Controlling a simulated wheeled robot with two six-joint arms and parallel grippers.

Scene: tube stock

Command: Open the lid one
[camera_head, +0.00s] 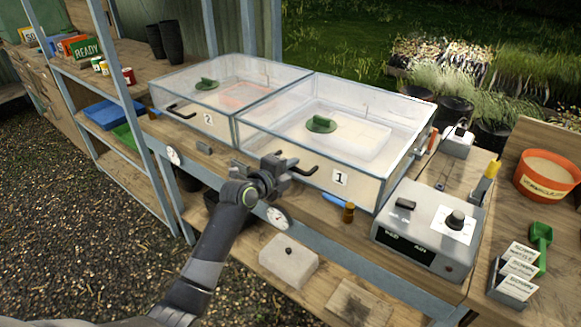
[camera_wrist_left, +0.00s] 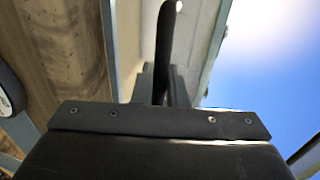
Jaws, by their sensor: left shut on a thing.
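The clear propagator lid marked 1 (camera_head: 340,179) covers the right bed and appears closed, with a green round knob-like part (camera_head: 321,123) showing on or through its top. Its black front handle (camera_head: 307,171) sticks out on the front left side. My left gripper (camera_head: 287,165) is at that handle and is shut on it. In the left wrist view the dark handle bar (camera_wrist_left: 165,45) runs up from the gripper, whose fingertips are mostly hidden behind its dark body. My right gripper is not in view.
A second clear lid marked 2 (camera_head: 208,119) stands left, with its own black handle (camera_head: 181,112). A round gauge (camera_head: 278,217) is below my gripper.

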